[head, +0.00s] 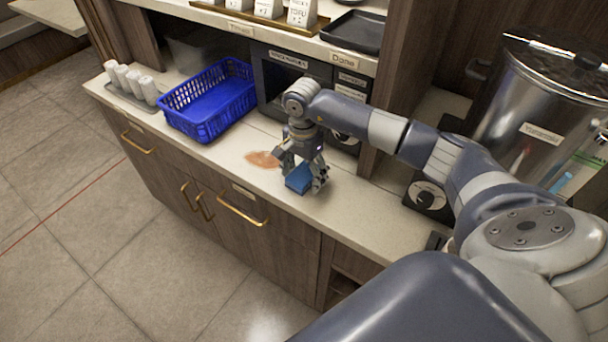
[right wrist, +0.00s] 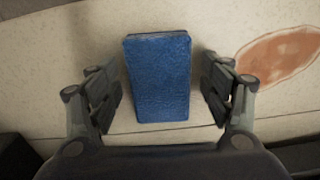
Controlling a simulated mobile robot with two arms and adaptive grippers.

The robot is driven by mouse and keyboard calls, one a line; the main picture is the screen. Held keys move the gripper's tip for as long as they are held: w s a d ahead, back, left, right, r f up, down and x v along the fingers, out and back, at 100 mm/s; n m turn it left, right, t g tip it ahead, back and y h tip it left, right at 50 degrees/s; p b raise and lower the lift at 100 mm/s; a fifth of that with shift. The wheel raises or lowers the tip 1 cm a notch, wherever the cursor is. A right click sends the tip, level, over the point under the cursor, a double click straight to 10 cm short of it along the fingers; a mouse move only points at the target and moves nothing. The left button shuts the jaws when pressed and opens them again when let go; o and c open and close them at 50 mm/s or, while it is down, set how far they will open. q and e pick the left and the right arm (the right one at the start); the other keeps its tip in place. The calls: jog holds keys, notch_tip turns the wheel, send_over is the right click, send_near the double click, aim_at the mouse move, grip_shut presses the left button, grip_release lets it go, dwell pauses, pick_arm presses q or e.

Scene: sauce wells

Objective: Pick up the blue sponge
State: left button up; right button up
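The blue sponge (head: 299,179) lies on the pale counter near its front edge in the head view. My right gripper (head: 301,178) is over it, pointing down, with a finger on either side. In the right wrist view the sponge (right wrist: 158,78) sits between the two fingers of the right gripper (right wrist: 162,102), which is open. A gap shows between the sponge and each finger. My left gripper is not in view.
A reddish-brown stain (head: 262,159) is on the counter (head: 225,152) beside the sponge. A microwave (head: 282,80) is behind; a steel dispenser (head: 530,105) stands right.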

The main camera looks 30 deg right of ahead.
aim_at(303, 173)
jog(key=c, duration=1)
jog(key=shift+r, duration=0.1)
notch_tip(303, 173, up, 9)
jog(key=b, duration=0.2)
jog(key=shift+b, duration=0.4)
jog(key=shift+r, duration=0.5)
